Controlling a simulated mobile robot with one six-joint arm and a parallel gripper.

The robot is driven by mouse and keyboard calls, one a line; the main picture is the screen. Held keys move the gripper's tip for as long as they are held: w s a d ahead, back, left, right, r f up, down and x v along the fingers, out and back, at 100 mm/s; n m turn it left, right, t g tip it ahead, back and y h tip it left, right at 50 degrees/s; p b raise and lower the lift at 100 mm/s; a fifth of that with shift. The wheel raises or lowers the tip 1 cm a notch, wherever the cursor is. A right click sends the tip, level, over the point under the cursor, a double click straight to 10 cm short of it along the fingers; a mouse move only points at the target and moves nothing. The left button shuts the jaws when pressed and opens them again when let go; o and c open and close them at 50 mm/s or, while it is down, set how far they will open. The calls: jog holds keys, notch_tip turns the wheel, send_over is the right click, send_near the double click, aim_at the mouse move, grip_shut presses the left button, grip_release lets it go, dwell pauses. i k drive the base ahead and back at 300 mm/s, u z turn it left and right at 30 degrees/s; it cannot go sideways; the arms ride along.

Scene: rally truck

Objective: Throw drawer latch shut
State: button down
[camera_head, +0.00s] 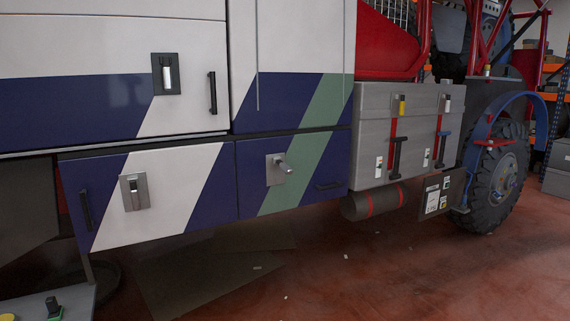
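The truck's side has two low drawer fronts side by side. The right drawer front (312,155) is blue with a green stripe and looks closed. Its latch (279,169) is a grey plate with a pale lever that sticks out, tilted down to the right. The left drawer front (187,172) is blue and white, and its latch (132,192) has a lever that lies upright against its plate. A similar upright latch (165,74) is on the large panel above. My gripper is not in view.
Grey strapped boxes (375,135) sit right of the drawers, with a dark cylinder (372,202) below. A big wheel (497,178) stands farther right. Black handles (85,210) are on the fronts. The reddish floor (350,265) before the truck is mostly clear, with small scraps.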

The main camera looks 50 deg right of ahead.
aim_at(285, 166)
jog(key=z, duration=0.2)
jog(key=i, duration=1)
jog(key=z, duration=0.3)
